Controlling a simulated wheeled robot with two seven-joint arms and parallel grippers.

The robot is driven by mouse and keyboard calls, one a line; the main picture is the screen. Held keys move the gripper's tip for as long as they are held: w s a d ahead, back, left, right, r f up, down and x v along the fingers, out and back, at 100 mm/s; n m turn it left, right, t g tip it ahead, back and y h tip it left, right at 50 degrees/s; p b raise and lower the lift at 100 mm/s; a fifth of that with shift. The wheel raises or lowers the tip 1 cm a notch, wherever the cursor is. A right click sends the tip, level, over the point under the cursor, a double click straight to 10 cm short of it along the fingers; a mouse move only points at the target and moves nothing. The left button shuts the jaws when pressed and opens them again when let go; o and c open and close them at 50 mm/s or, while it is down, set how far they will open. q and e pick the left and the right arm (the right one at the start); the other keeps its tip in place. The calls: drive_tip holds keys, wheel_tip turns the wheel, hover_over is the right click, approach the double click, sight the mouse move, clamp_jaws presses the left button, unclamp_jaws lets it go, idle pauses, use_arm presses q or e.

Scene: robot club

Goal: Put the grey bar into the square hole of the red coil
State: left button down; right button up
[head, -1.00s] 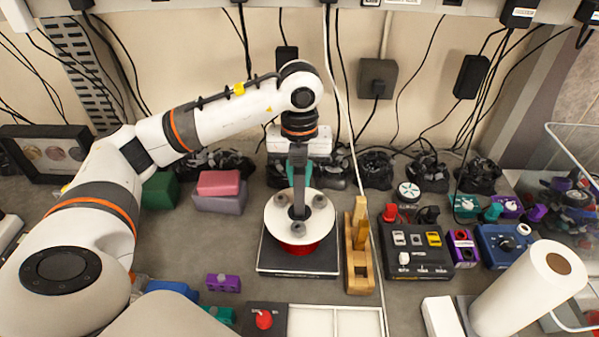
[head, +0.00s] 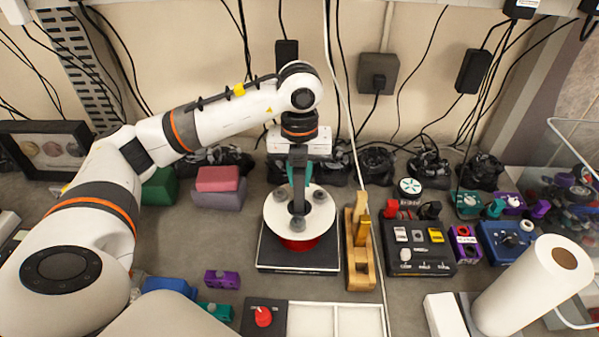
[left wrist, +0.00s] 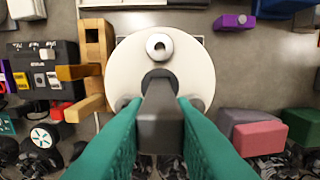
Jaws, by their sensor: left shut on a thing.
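The red coil stands on a black base; its white top flange (head: 279,215) hides most of the red winding (head: 300,244). The flange also fills the middle of the left wrist view (left wrist: 118,72). My left gripper (head: 297,168), with green fingers, points down over the coil and is shut on the grey bar (head: 298,190). The bar also shows between the fingers in the left wrist view (left wrist: 160,125). It is about upright, its lower end at the dark centre of the flange. The bar covers the hole, so I cannot tell how deep it is. My right gripper is not in view.
A wooden piece (head: 359,250) stands close right of the coil. A black control box (head: 420,262) is further right. Pink and mauve blocks (head: 219,190) lie left of the coil. A white divided tray (head: 335,318) and a white roll (head: 530,290) are in front.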

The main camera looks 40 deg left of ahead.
use_arm(q)
drive_tip(key=shift+f+b, duration=0.9)
drive_tip(key=shift+f, duration=0.15)
idle(0.4)
drive_tip(key=c, duration=1.2)
unclamp_jaws()
drive_tip(key=shift+o, duration=0.2)
drive_tip(key=shift+r+p, duration=2.7)
drive_tip(key=shift+r, duration=1.35)
drive_tip(key=shift+s+f, duration=0.1)
drive_tip(key=shift+f, duration=0.05)
